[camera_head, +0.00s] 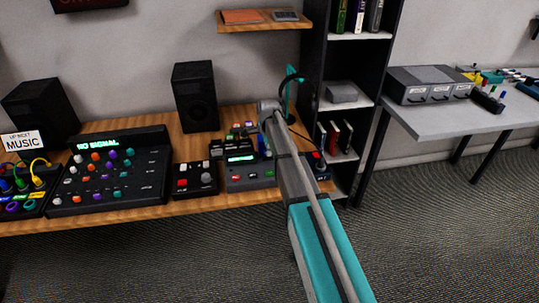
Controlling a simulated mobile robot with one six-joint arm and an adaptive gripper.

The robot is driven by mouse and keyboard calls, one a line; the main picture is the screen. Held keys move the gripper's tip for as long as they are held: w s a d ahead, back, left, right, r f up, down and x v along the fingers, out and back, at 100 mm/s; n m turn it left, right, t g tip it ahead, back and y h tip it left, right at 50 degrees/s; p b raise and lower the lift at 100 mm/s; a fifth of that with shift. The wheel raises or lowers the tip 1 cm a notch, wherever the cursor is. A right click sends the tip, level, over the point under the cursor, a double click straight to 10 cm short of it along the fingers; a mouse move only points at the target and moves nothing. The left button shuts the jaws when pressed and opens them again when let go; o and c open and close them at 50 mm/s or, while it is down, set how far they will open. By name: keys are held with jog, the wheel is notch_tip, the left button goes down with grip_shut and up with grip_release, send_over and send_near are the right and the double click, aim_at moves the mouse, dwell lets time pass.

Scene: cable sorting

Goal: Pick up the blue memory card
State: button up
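I cannot pick out the blue memory card for certain. A small upright blue shape (264,144) shows on the wooden desk, just left of my forearm, and is too small to identify. Small coloured pieces (244,126) stand behind the grey device with a lit green display (241,158). My arm reaches from the bottom right over the desk to a grey joint near these pieces. I cannot make out my gripper's fingers; the end of the arm seems hidden behind my own links.
On the wooden desk (100,221) stand a large mixer (110,188), a small button box (194,180) and a black speaker (195,97). A dark shelf unit (355,60) stands right of the arm. A grey table (440,120) with drawers (428,84) is farther right.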

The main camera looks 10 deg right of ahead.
grip_shut()
jog(key=shift+r, duration=0.15)
notch_tip(320, 180, up, 3)
jog(key=p, duration=0.3)
jog(key=s+r+p, duration=0.9)
jog(key=s+p, duration=0.1)
jog(key=s, duration=0.4)
jog(key=shift+r, duration=0.35)
jog(key=shift+s+d, duration=0.1)
jog(key=shift+s, duration=0.05)
dwell(0.3)
